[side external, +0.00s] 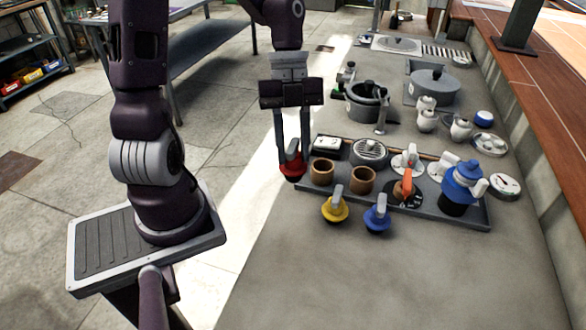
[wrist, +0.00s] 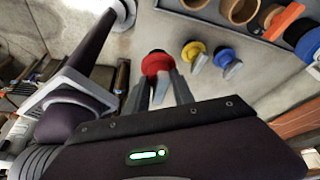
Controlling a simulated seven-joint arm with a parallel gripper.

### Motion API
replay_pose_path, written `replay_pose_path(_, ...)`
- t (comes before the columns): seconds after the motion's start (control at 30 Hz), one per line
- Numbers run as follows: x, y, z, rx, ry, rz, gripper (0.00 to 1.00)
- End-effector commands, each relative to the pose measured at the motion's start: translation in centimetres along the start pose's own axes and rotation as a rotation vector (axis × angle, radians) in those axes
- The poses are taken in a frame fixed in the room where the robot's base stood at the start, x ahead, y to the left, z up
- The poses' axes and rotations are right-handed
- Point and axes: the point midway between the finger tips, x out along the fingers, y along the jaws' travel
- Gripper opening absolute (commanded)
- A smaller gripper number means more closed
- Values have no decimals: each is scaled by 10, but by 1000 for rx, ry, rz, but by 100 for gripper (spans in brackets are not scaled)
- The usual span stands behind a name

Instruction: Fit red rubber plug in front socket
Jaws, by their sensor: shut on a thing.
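My gripper (side external: 292,150) is shut on the red rubber plug (side external: 291,169) and points down. The plug hangs between the fingertips, just left of the grey tray (side external: 460,214); the wrist view also shows the red plug (wrist: 156,63) between the fingers. Two brown open-topped cups, which look like sockets, stand in the tray: a left one (side external: 322,172) and a right one (side external: 363,180). I cannot tell which is the front socket. The plug is beside the left cup, not in it. Its exact height above the counter is unclear.
A yellow plug (side external: 335,210) and a blue plug (side external: 377,219) stand on the counter in front of the tray. Pots (side external: 368,104) stand behind. The near counter is clear.

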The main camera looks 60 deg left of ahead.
Motion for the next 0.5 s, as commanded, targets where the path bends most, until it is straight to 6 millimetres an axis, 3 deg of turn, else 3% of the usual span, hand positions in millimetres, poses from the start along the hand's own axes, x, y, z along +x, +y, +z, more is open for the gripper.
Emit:
replay_pose_path(0.1,-9,0,-4,1,0,-1,0)
replay_pose_path(0.37,-10,0,-5,1,2,0,0)
replay_pose_path(0.5,-18,-17,7,4,8,-8,0)
